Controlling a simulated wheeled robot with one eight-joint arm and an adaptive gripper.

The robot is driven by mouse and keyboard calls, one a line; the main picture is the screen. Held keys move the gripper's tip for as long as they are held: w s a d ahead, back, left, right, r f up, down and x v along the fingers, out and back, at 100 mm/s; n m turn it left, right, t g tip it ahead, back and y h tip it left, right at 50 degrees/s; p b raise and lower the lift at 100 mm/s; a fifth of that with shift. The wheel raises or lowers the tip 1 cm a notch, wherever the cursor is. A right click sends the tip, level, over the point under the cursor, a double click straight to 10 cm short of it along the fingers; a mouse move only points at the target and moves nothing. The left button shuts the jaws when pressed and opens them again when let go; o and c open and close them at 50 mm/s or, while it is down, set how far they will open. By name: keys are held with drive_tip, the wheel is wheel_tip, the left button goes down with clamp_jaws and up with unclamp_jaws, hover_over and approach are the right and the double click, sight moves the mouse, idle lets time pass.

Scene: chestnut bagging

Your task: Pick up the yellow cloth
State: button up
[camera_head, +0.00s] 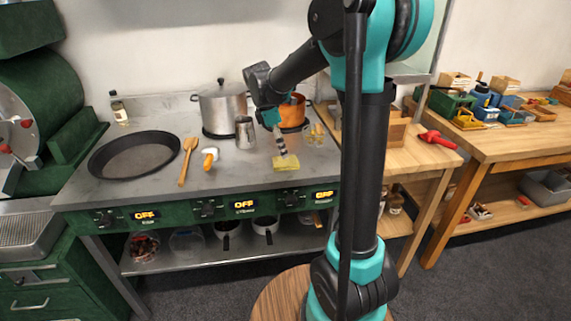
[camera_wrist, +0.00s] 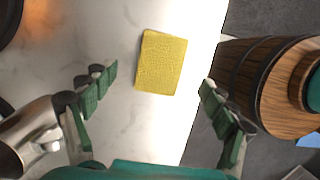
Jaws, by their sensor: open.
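The yellow cloth (camera_head: 286,163) lies flat near the front edge of the grey worktop, towards its right end. In the wrist view the cloth (camera_wrist: 162,63) is a small textured yellow rectangle, slightly tilted, close to the worktop edge. My gripper (camera_head: 282,142) is above the cloth and points down. In the wrist view my gripper (camera_wrist: 160,85) has its two green fingers spread wide, one on each side of the cloth, with nothing held between them. I cannot tell the exact height left between fingertips and cloth.
A metal jug (camera_head: 245,133) stands left of my gripper, also close to the left finger in the wrist view (camera_wrist: 25,140). A silver pot (camera_head: 222,104) and an orange pot (camera_head: 293,112) stand behind. A wooden spoon (camera_head: 187,160) and black pan (camera_head: 134,156) lie left.

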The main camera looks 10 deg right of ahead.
drive_tip(key=shift+a+x, duration=0.2)
drive_tip(key=shift+x, duration=2.35)
drive_tip(key=shift+f, duration=0.3)
drive_tip(key=shift+c, duration=0.5)
drive_tip(key=c, duration=1)
drive_tip(key=shift+r, duration=0.1)
drive_tip(key=shift+c, duration=0.2)
wheel_tip(320, 180, up, 20)
drive_tip(key=shift+r, duration=0.2)
